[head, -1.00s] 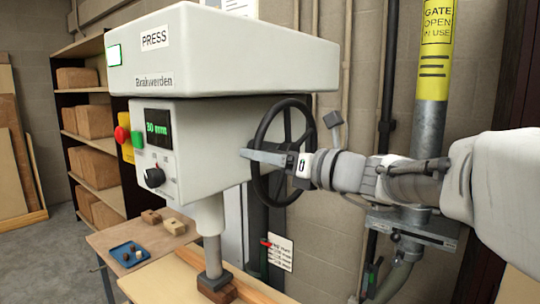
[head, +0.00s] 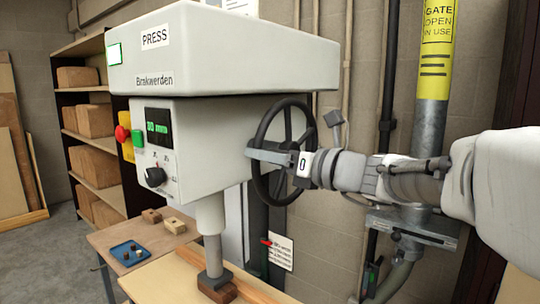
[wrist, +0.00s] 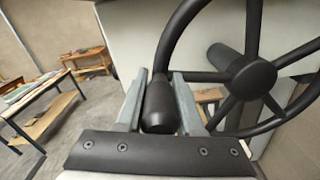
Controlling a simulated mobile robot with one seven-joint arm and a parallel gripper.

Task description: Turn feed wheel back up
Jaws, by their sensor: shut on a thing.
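The feed wheel (head: 261,176) is a black spoked handwheel on the right side of the white press (head: 225,55). In the wrist view its rim and spokes (wrist: 250,75) fill the right. My gripper (head: 268,156) is at the wheel, reaching in from the right. In the wrist view my gripper (wrist: 159,95) has its two grey fingers on either side of the wheel's dark handle (wrist: 159,106), shut on it. The press ram (head: 212,255) is low, its dark foot on a brown block (head: 217,291). The display (head: 158,128) appears to read 30 mm.
A blue tray (head: 129,253) with small pieces and wooden blocks (head: 174,225) lie on the table left of the ram. A grey gate post (head: 428,130) and pipes stand behind my arm. Shelves with boxes (head: 95,120) are at the back left.

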